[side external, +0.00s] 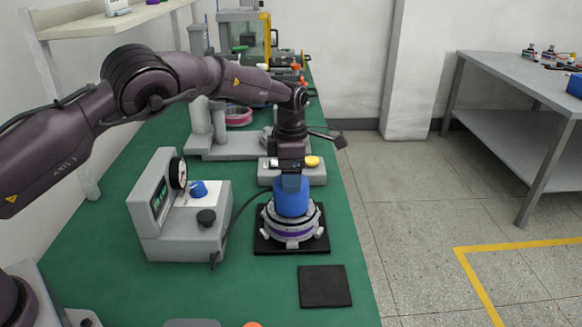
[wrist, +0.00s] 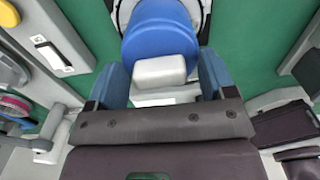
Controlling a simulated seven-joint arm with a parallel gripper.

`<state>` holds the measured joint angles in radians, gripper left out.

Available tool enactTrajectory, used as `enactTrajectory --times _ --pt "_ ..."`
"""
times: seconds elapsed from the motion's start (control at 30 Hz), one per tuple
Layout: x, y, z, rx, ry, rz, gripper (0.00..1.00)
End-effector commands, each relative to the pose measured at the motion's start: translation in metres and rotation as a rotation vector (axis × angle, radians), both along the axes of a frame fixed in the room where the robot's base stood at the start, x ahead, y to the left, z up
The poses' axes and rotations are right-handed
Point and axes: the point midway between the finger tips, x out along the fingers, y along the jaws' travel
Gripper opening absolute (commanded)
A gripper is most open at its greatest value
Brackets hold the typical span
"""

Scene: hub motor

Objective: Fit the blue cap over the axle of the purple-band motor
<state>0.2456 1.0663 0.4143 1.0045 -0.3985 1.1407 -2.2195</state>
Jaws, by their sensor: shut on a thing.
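The blue cap (side external: 291,203) is upright directly over the middle of the motor with the purple band (side external: 291,231). The cap's lower edge meets the top of the motor in the side external view, and the axle is hidden. I cannot tell whether the cap is fully seated. My gripper (side external: 291,184) points down from above and is shut on the cap's upper part. In the wrist view, the cap (wrist: 160,38) shows between and beyond the fingers of my gripper (wrist: 163,72). A pale grey block-like part lies between the fingers.
The motor stands on a black square pad (side external: 263,246). An empty dark pad (side external: 325,286) lies in front of it. A grey meter box (side external: 165,225) with a blue knob stands to the left. A grey box with a yellow button (side external: 312,161) is behind. The bench's right edge is close.

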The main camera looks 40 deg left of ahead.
Motion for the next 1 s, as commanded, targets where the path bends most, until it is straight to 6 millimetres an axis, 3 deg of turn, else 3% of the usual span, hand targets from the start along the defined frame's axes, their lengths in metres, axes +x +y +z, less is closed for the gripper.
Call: enactTrajectory --times 0.2,0.23,0.3,0.67,1.0 --pt "0.000 0.000 0.000 0.000 -0.001 0.000 0.49" --pt "0.000 0.000 0.000 0.000 -0.001 0.000 0.83" --pt "0.000 0.000 0.000 0.000 -0.001 0.000 0.99" --pt "0.001 0.000 0.009 -0.001 -0.004 -0.001 1.00" --pt "0.001 0.000 0.079 0.000 -0.006 0.001 1.00"
